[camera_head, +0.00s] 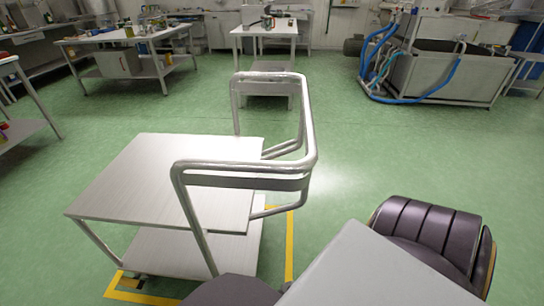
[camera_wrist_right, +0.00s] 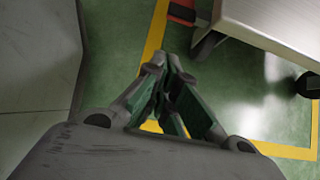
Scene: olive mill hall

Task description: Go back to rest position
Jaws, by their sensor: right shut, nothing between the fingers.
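My right gripper (camera_wrist_right: 166,66) shows in the right wrist view with its two fingers together and nothing between them. It points down above the green floor, beside the yellow floor line and apart from the metal cart (camera_wrist_right: 270,22). In the head view no gripper shows; parts of my own body fill the lower right. My left gripper is in neither view.
The steel cart (camera_head: 150,175), with a bent tube handle (camera_head: 312,125), stands empty close in front on a yellow floor outline (camera_head: 290,245). Worktables (camera_head: 125,38) and a blue-hosed machine (camera_head: 445,75) stand farther back. Green floor (camera_head: 400,150) is clear to the right.

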